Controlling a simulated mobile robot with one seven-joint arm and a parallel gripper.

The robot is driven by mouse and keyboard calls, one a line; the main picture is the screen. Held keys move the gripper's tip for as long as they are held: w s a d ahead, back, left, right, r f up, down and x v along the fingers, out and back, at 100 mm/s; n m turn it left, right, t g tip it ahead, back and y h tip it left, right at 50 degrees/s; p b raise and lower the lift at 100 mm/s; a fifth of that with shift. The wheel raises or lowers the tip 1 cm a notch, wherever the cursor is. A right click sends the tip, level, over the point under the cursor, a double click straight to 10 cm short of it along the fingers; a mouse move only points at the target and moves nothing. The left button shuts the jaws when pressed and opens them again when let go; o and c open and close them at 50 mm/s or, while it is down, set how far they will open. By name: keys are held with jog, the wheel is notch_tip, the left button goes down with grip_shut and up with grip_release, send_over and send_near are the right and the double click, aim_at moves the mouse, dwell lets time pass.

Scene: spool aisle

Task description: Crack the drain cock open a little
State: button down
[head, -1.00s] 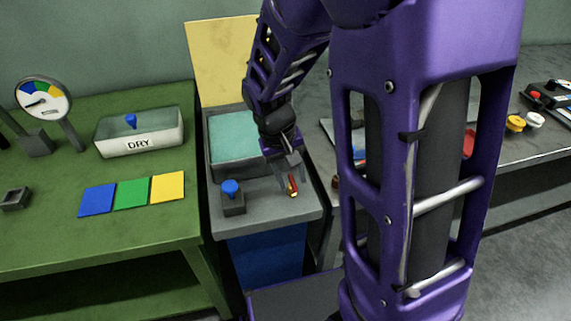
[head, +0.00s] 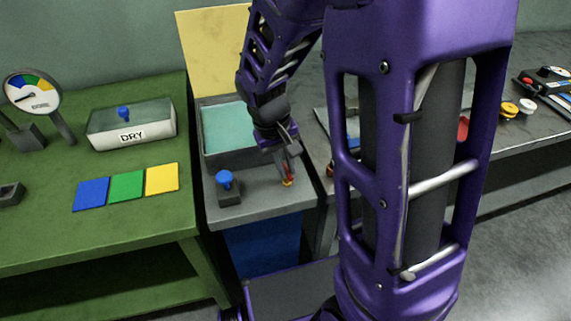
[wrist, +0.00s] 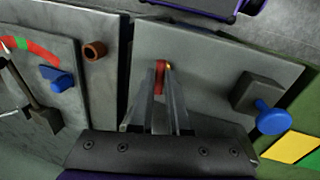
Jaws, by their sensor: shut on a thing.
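The drain cock shows as a small red lever with a brass-coloured part (head: 287,183) on the grey ledge in front of a teal-filled tank (head: 228,128). In the wrist view its red handle (wrist: 160,72) stands between my fingertips. My gripper (head: 285,170) points down at the ledge and is shut on the red handle; in the wrist view (wrist: 162,92) both fingers converge on it. The fingers hide part of the cock, so its exact angle is hard to tell.
A blue knob on a dark block (head: 224,181) stands left of the cock on the same ledge. The green bench (head: 60,240) holds a DRY tray (head: 158,136), colour cards (head: 126,187) and a round gauge (head: 32,93). A brown ring-shaped part (wrist: 95,50) shows in the wrist view.

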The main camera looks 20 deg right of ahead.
jog(key=n, duration=0.3)
jog(key=shift+d+t, duration=0.1)
jog(key=shift+t, duration=0.2)
jog(key=c, duration=0.9)
grip_release()
jog(key=shift+r+p, duration=0.1)
jog(key=shift+p, duration=0.2)
jog(key=p+v, duration=0.8)
jog(key=v, duration=0.9)
jog(key=shift+r, duration=0.15)
